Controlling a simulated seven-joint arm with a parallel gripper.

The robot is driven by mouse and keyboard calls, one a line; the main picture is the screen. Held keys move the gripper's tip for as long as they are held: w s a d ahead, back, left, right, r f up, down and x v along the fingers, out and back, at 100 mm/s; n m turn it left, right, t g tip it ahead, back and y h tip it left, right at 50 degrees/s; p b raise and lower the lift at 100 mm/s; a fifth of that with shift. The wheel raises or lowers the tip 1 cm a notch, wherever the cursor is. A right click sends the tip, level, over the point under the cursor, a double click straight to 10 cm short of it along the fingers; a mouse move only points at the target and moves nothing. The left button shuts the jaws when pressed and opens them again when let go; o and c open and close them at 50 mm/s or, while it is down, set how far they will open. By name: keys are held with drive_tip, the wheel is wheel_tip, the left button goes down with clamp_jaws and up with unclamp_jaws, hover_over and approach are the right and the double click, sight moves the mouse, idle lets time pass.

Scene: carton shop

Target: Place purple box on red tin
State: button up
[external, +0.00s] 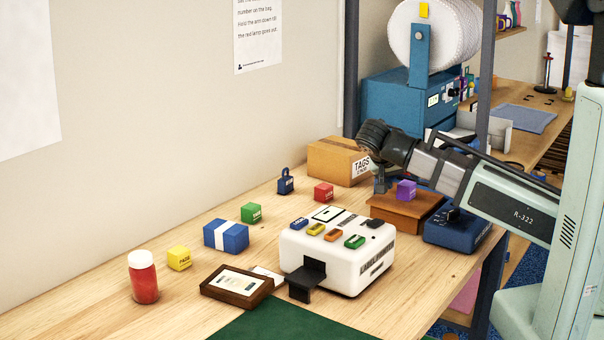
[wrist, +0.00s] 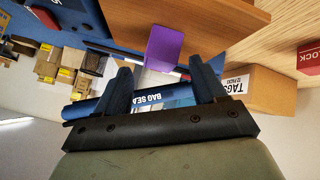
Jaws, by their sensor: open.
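The purple box (external: 406,190) sits on a brown wooden stand (external: 392,212) at the right of the bench. My gripper (external: 381,182) is open and empty beside it, just left of the box in the external view. In the wrist view my open gripper (wrist: 162,70) has the purple box (wrist: 165,47) just beyond its fingertips, roughly centred between them. No contact is visible. A small red block-shaped tin (external: 323,192) stands on the bench left of the stand, with nothing on top. It shows at the right edge of the wrist view (wrist: 310,60), lettered "LOCK".
A cardboard carton (external: 335,162) stands behind my gripper. A white machine (external: 335,255) and a blue device (external: 455,229) flank the stand. A blue padlock-shaped item (external: 285,182), green block (external: 251,213), blue box (external: 226,236), yellow block (external: 179,258) and red jar (external: 144,284) lie leftward.

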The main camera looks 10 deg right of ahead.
sight(405, 184)
drive_tip(key=shift+s+a+f+m+t+h, duration=0.2)
drive_tip(key=shift+s+a+m+t+h, duration=0.15)
drive_tip(key=shift+m, duration=0.2)
drive_tip(key=shift+s+a+f+m+t+h, duration=0.2)
drive_tip(key=shift+a+m+t+h, duration=0.1)
drive_tip(key=shift+m+t, duration=0.2)
drive_tip(key=a+m+t, duration=0.1)
drive_tip(key=s+m+t+h, duration=0.1)
drive_tip(key=shift+s+a+m, duration=0.2)
drive_tip(key=shift+a+m, duration=0.15)
drive_tip(key=shift+h, duration=0.25)
drive_tip(key=shift+d+r+x, duration=0.15)
drive_tip(key=shift+x, duration=1.7)
drive_tip(key=shift+d+r+x, duration=0.15)
drive_tip(key=shift+x, duration=1.7)
drive_tip(key=shift+s, duration=0.15)
drive_tip(key=shift+c, duration=0.2)
drive_tip(key=c, duration=1.1)
drive_tip(key=shift+r, duration=4.75)
drive_tip(key=shift+c, duration=0.2)
drive_tip(key=shift+r+t, duration=0.25)
drive_tip(key=shift+t, duration=0.1)
